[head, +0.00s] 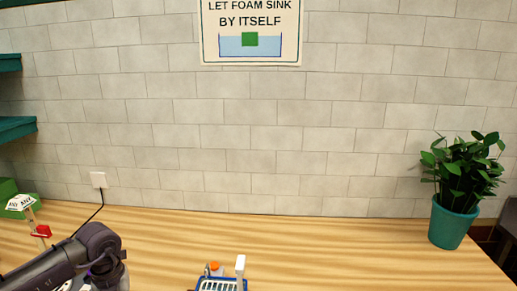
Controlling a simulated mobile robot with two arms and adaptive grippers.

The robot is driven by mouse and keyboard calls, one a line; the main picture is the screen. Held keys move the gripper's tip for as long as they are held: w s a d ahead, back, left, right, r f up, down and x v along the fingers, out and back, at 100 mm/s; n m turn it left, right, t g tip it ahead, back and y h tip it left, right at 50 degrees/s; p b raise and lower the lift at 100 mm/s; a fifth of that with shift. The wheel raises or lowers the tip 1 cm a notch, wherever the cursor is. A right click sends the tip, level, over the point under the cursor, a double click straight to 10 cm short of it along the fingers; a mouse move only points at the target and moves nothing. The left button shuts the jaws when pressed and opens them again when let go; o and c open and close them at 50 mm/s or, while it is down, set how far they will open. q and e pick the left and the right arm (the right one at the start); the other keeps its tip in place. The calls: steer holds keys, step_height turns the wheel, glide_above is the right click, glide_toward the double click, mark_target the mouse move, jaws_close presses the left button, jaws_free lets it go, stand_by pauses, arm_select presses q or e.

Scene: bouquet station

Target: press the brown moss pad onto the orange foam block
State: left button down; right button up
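I cannot make out a brown moss pad or an orange foam block in the head view. A small orange thing (214,266) shows at the bottom edge, by a blue and white rack-like thing (220,285); it is too small to identify. My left arm comes in at the bottom left and bends downward, and its gripper fingers are not visible. My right arm and gripper are not in view.
The wooden table (330,245) is clear in its middle and right. A potted plant (450,222) stands at the right end. A foam poster (250,30) hangs above.

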arm_select(q)
steer(key=shift+f+b, duration=0.3)
steer(key=shift+f, duration=0.1)
steer(key=shift+s+f, duration=0.2)
stand_by(1.3)
steer(key=shift+r, duration=0.1)
steer(key=shift+w+r+p, duration=0.15)
steer(key=shift+r+p, duration=0.2)
steer(key=shift+r, duration=0.2)
steer(key=shift+r+p, duration=1.8)
steer(key=shift+r, duration=1.25)
